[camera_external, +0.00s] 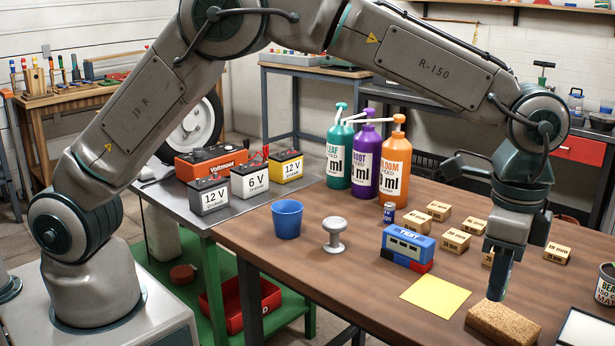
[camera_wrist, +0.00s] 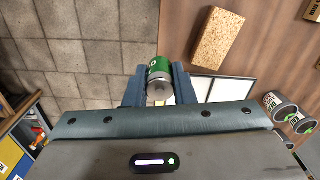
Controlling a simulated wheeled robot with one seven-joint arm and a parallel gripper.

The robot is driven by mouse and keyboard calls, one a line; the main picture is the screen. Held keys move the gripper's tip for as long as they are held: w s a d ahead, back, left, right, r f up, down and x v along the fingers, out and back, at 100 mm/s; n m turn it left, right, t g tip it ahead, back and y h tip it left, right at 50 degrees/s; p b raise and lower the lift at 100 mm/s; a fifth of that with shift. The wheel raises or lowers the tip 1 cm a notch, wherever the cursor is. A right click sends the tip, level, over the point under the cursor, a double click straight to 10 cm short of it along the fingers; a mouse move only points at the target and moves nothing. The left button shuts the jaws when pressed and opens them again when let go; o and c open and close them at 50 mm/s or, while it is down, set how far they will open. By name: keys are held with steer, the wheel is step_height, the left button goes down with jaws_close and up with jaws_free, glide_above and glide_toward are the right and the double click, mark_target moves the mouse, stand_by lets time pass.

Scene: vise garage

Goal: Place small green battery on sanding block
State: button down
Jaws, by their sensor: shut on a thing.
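My gripper (camera_external: 497,285) points down over the front right of the wooden table. In the wrist view, my gripper (camera_wrist: 158,88) is shut on the small green battery (camera_wrist: 158,70), whose silver end faces the camera. The battery cannot be made out in the external view. The sanding block (camera_external: 503,325), a speckled brown block, lies on the table at the front edge of the external view. In the wrist view the sanding block (camera_wrist: 218,40) lies up and to the right of the battery, apart from it. Its visible top is bare.
A yellow sheet (camera_external: 437,294) lies left of the block, with a blue and red box (camera_external: 407,248) behind it. Several small cardboard boxes (camera_external: 455,241) stand farther back. A can (camera_external: 607,286) stands at the right. A white-topped panel (camera_external: 585,333) lies right of the block.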

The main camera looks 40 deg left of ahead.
steer(key=p, duration=0.2)
glide_above(488, 311)
step_height(488, 311, down, 6)
steer(key=shift+f, duration=0.2)
steer(key=shift+f+p, duration=0.55)
steer(key=shift+f, duration=1.5)
steer(key=shift+f, duration=0.1)
steer(key=shift+f, duration=0.15)
steer(key=c, duration=1.2)
jaws_free()
steer(key=shift+r, duration=0.2)
